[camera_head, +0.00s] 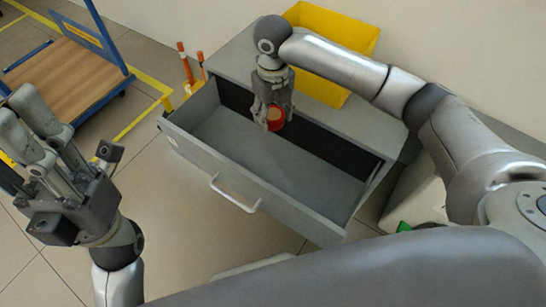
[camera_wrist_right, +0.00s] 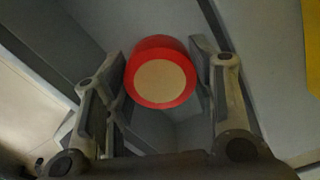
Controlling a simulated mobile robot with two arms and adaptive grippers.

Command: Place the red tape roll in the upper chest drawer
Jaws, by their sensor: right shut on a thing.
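The red tape roll (camera_head: 275,119) has a tan round face. My right gripper (camera_head: 270,116) is shut on it and holds it over the open upper drawer. In the right wrist view the red tape roll (camera_wrist_right: 160,73) sits between the two fingers of the right gripper (camera_wrist_right: 162,80). The grey upper chest drawer (camera_head: 215,165) is pulled out and its visible floor is bare. It has a white handle (camera_head: 236,197) on its front. My left gripper (camera_head: 38,125) is at the left, away from the drawer, with its fingers up; whether it is open is unclear.
A yellow bin (camera_head: 345,40) stands on the chest top (camera_head: 335,115) behind my right arm. Orange-handled objects (camera_head: 186,62) stand beside the chest at the left. A cart with a wooden deck (camera_head: 65,80) is at the far left. Tiled floor (camera_head: 180,240) lies in front of the drawer.

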